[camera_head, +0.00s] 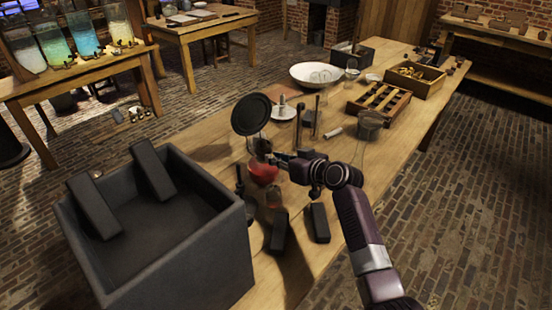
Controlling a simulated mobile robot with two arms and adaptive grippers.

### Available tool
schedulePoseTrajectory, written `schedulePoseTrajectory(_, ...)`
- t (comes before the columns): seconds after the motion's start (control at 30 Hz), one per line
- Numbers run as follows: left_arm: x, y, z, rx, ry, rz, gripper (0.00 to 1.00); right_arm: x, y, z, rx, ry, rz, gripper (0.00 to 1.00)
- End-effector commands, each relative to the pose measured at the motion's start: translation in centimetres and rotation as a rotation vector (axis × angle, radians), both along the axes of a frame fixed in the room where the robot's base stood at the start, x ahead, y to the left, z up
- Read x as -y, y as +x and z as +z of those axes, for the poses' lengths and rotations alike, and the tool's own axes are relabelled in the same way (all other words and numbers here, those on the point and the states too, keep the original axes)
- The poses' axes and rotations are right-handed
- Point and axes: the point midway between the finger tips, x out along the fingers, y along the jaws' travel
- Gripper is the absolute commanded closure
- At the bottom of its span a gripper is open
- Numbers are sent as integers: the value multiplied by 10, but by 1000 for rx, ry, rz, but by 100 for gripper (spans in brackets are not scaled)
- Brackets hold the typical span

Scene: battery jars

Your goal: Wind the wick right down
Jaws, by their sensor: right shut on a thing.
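A small oil lamp with a red body (263,174) stands on the long wooden table, just right of the grey box. A round dark disc (251,114), which looks like its reflector, rises above it. My right gripper (272,158) reaches in from the right to the lamp's burner, just above the red body. It is shut on a small part at the burner's side, which looks like the wick knob; the fingers hide it. The wick and any flame are too small to tell. My left gripper is not in view.
A large open grey box (221,222) with dark blocks stands close on the left. Two dark blocks (320,222) lie in front of the lamp. Behind are upright rods, a wooden rack (379,101), a white bowl (317,73) and a glass vessel (370,122).

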Motion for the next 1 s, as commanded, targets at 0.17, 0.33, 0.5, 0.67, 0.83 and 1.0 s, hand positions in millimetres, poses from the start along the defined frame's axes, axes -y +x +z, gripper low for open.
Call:
schedulePoseTrajectory(0.17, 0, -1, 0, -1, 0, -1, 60, 0, 0, -1, 11, -21, 0, 100)
schedulePoseTrajectory(0.33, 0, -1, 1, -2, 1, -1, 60, 0, -1, 0, 52, -84, 1, 100)
schedulePoseTrajectory(0.5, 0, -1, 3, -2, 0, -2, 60, -2, -2, 0, 116, -183, 1, 100)
schedulePoseTrajectory(0.67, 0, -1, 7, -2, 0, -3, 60, -3, -3, 0, 183, -286, 1, 100)
schedulePoseTrajectory(0.83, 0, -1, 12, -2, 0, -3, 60, -5, -4, 0, 245, -383, 1, 100)
schedulePoseTrajectory(1.0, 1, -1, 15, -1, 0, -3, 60, -5, -4, -1, 294, -457, 1, 100)
